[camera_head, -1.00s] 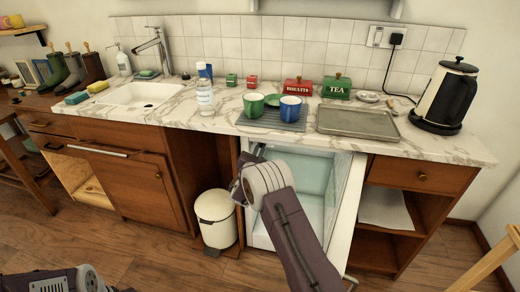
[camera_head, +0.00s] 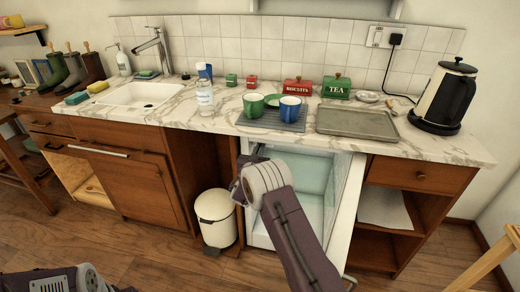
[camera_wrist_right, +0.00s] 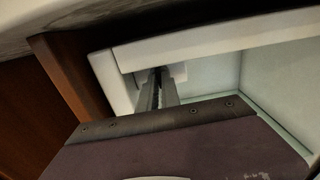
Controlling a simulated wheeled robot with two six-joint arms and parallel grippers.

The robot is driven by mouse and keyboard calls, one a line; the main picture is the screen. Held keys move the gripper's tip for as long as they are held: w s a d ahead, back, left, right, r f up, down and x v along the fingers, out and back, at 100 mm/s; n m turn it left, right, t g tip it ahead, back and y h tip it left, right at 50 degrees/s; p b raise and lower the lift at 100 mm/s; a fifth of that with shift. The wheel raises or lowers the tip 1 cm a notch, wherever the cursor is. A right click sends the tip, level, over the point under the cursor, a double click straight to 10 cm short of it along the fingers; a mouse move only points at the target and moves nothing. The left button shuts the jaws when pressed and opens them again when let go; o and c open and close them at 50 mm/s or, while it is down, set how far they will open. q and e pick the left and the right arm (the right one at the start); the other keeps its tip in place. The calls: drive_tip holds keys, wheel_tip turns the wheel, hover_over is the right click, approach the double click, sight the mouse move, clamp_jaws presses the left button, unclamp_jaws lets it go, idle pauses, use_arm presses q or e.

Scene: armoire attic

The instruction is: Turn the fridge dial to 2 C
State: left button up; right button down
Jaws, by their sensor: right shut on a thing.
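The small white fridge (camera_head: 318,160) stands open under the counter, with a pale green inside. Its door (camera_head: 347,205) is swung out on the right. My right gripper (camera_head: 250,168) reaches into its upper left front corner. In the right wrist view, the two narrow fingers (camera_wrist_right: 158,82) are close together at a small white block (camera_wrist_right: 178,71) under the fridge's top edge. They are shut on what appears to be the fridge dial, mostly hidden between them. No scale or number can be read. Only part of my left arm shows at the lower left; its gripper is out of view.
A white pedal bin (camera_head: 215,218) stands left of the fridge. The marble counter (camera_head: 400,152) above carries a drying mat with mugs, a metal tray (camera_head: 357,122) and a kettle (camera_head: 445,95). A wooden cabinet side (camera_wrist_right: 70,75) borders the fridge on the left in the wrist view.

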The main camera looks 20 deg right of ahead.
drive_tip(key=c, duration=1.8)
unclamp_jaws()
drive_tip(key=shift+c, duration=0.2)
drive_tip(key=p+v, duration=0.2)
drive_tip(key=v, duration=0.7)
